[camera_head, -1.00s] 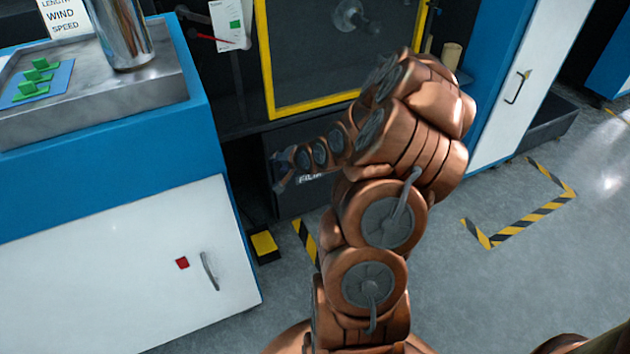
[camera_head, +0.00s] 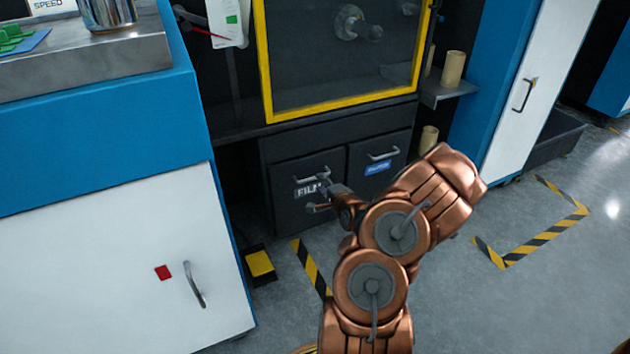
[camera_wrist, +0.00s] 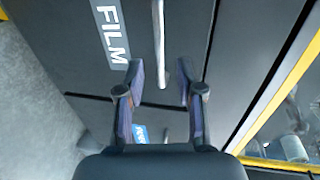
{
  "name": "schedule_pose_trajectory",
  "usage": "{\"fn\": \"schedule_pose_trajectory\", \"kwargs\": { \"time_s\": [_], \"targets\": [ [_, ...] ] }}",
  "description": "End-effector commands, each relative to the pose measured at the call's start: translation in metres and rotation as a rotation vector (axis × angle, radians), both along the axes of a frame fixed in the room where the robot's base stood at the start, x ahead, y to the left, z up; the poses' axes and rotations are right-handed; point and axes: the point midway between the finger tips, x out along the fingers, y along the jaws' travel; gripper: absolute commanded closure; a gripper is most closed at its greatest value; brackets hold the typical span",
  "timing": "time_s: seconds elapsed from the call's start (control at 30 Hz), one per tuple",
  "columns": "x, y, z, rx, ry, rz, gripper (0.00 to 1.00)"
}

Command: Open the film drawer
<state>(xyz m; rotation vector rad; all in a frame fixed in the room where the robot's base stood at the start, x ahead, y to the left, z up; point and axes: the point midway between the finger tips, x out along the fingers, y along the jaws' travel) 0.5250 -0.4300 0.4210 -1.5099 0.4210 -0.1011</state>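The film drawer (camera_head: 285,200) is a dark front at the lower left of the machine, with a white "FILM" label and a light bar handle (camera_head: 313,175) above it. It looks shut. My gripper (camera_head: 322,197) is in front of the drawer, just below the handle, covering part of the label. In the wrist view my gripper (camera_wrist: 159,82) is open, its two fingers apart. The handle (camera_wrist: 160,40) runs between their lines, with its near end between the fingertips; I see no finger touching it. The "FILM" label (camera_wrist: 110,32) is to the left.
A second dark drawer (camera_head: 395,165) with a blue label is to the right. Above is a yellow-framed window (camera_head: 340,55). A blue and white cabinet (camera_head: 110,260) stands close on the left. A yellow block (camera_head: 260,264) is on the floor. Open floor is at right.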

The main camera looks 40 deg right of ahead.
Motion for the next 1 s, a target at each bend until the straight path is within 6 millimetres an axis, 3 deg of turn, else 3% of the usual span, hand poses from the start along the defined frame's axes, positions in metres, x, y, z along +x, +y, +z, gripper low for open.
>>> {"fn": "schedule_pose_trajectory", "kwargs": {
  "time_s": [0.5, 0.9, 1.0],
  "targets": [
    [0.047, -0.016, -0.011, -0.003, 0.000, 0.001, 0.63],
    [0.051, -0.018, -0.011, -0.001, 0.000, 0.000, 0.63],
    [0.051, -0.018, -0.011, -0.001, 0.000, 0.000, 0.73]
  ]
}}
